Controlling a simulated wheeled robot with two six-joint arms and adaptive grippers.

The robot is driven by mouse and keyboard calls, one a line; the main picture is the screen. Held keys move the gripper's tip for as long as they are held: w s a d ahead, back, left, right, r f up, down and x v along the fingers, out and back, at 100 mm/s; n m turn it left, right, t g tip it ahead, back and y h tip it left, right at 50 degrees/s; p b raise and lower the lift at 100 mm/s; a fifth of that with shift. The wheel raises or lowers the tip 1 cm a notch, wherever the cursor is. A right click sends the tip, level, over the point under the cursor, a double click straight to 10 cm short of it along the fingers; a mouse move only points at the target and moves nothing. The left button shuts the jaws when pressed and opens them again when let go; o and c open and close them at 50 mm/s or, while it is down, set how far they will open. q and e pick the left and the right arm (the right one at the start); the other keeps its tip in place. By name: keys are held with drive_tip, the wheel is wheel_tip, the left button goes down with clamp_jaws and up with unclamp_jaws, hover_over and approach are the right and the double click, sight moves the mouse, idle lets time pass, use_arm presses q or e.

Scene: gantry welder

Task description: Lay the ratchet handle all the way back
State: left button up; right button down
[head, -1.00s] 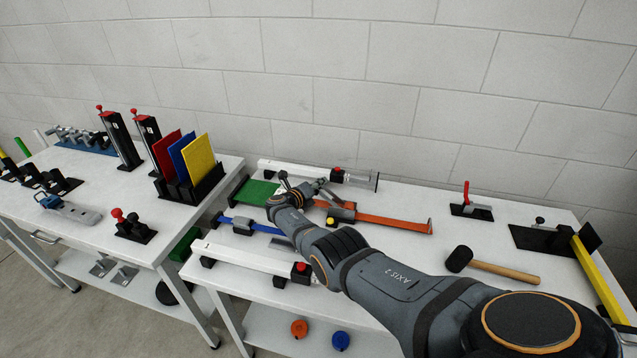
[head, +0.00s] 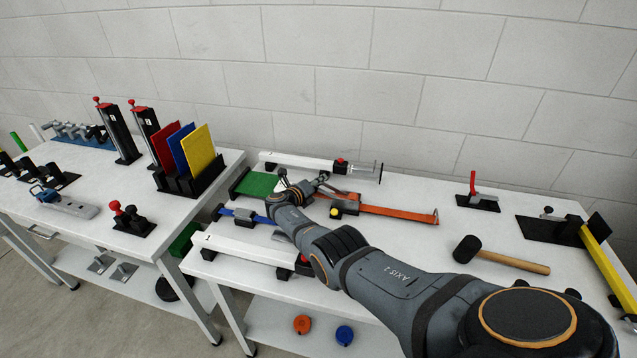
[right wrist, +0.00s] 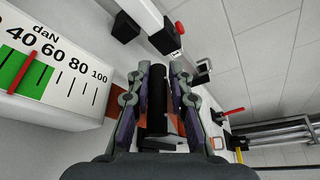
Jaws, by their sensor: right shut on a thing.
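My right gripper (head: 318,184) is over the ratchet's left side, with the arm coming in from the lower right. In the right wrist view, its two fingers (right wrist: 158,92) are shut on the black grip of the ratchet handle (right wrist: 157,105). The handle's exact angle is hard to tell, as my gripper partly hides it in the head view. My left gripper is not in view.
A tension gauge (right wrist: 55,65) marked daN, with a red needle and green band, fills the left of the wrist view. A blue strap (head: 245,215), a white beam (head: 240,249), a mallet (head: 500,260) and a red-handled clamp (head: 474,190) are on the bench.

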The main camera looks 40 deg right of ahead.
drive_tip(key=shift+s+f, duration=0.1)
drive_tip(key=shift+f, duration=0.15)
drive_tip(key=c, duration=1.3)
unclamp_jaws()
drive_tip(key=shift+r, duration=0.15)
drive_tip(key=shift+a+r, duration=0.15)
drive_tip(key=shift+a, duration=0.45)
drive_tip(key=v, duration=1)
drive_tip(key=shift+s+a, duration=0.3)
drive_tip(key=shift+r, duration=0.1)
